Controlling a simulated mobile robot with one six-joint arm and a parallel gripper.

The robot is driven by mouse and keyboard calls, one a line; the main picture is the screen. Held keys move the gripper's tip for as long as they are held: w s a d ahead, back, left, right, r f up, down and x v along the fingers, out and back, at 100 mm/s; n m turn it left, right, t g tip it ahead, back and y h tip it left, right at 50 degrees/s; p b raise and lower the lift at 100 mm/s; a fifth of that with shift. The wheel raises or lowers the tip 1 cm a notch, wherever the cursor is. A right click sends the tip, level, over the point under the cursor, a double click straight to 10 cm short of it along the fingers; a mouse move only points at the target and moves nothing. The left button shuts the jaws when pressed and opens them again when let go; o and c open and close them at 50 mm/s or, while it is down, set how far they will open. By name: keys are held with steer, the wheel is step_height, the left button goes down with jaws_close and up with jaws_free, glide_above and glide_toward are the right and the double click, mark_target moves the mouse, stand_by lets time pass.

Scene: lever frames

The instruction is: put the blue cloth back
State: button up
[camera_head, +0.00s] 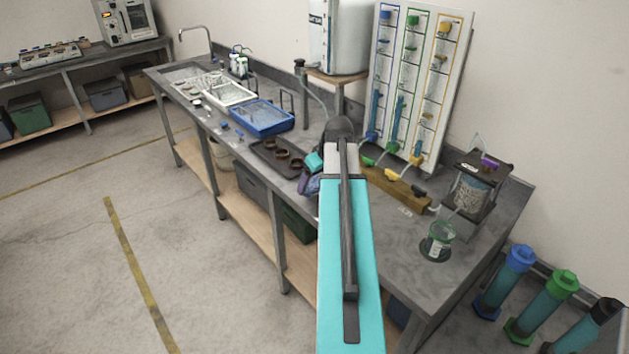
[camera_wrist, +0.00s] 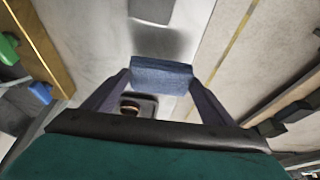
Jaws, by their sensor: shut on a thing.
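In the wrist view my gripper (camera_wrist: 160,85) has its two purple fingers on either side of the folded blue cloth (camera_wrist: 161,74) and is shut on it. The cloth is held up at the fingertips. In the head view my gripper (camera_head: 308,186) is partly hidden behind my own teal arm, over the front edge of the bench right of the dark tray (camera_head: 258,157). I cannot make out the cloth there.
The grey bench (camera_head: 395,240) carries a blue tray (camera_head: 262,117), a white tray (camera_head: 228,93), a wooden block with coloured valves (camera_head: 395,188) and a glass jar (camera_head: 437,242). A panel with coloured tubes (camera_head: 413,80) stands behind. The floor in front is clear.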

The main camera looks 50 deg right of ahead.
mark_target(316, 178)
steer(key=shift+w+d+f+p, duration=0.2)
steer(key=shift+w+d+p, duration=0.3)
steer(key=shift+w+d, duration=0.9)
steer(key=shift+f, duration=0.15)
steer(key=shift+f+p, duration=0.8)
steer(key=shift+f, duration=0.8)
steer(key=shift+f, duration=0.2)
steer(key=o, duration=1)
steer(key=shift+r, duration=0.25)
steer(key=shift+b+v, duration=1.45)
steer(key=shift+v, duration=4.5)
